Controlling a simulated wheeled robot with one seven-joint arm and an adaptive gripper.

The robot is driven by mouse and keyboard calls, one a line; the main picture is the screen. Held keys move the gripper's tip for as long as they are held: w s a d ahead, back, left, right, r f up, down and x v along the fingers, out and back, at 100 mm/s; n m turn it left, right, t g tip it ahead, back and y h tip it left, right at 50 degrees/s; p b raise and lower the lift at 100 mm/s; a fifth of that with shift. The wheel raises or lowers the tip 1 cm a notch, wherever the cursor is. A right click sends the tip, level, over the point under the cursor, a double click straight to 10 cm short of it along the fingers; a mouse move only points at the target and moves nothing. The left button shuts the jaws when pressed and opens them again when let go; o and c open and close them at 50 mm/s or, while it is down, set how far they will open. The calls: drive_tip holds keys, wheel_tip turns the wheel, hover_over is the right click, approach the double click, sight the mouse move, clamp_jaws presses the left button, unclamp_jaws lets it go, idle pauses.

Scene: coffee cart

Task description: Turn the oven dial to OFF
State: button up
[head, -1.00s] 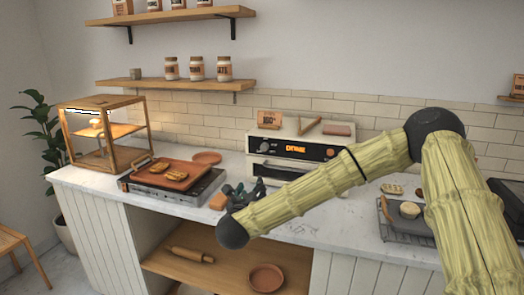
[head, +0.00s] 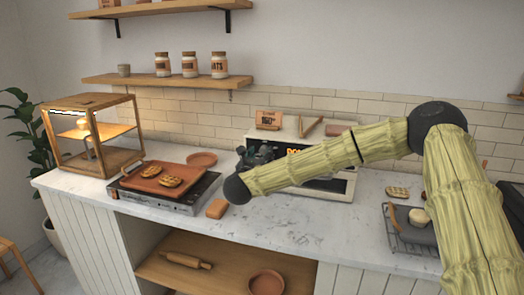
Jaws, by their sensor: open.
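The white oven (head: 345,186) stands on the counter against the tiled wall, behind my arm. Part of its orange display (head: 293,152) shows above my arm. The rest of its front panel is mostly covered by my arm and gripper, and no dial can be made out. My gripper (head: 256,154), dark and small in view, is open at the left end of the oven's front. I cannot tell whether it touches the oven or a dial.
A griddle (head: 150,198) with a terracotta tray (head: 143,182) stands left of the oven. A brown block (head: 216,208) lies near my arm's elbow. A wooden display case (head: 100,166) is far left. A cooling rack (head: 402,232) sits at right. The front middle counter is clear.

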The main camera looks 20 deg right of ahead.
sight(264, 150)
drive_tip(key=shift+w+d+r, duration=0.15)
drive_tip(key=shift+w+d, duration=0.2)
drive_tip(key=shift+w, duration=0.1)
drive_tip(key=shift+x, duration=0.85)
drive_tip(key=shift+a, duration=0.1)
drive_tip(key=c, duration=1.1)
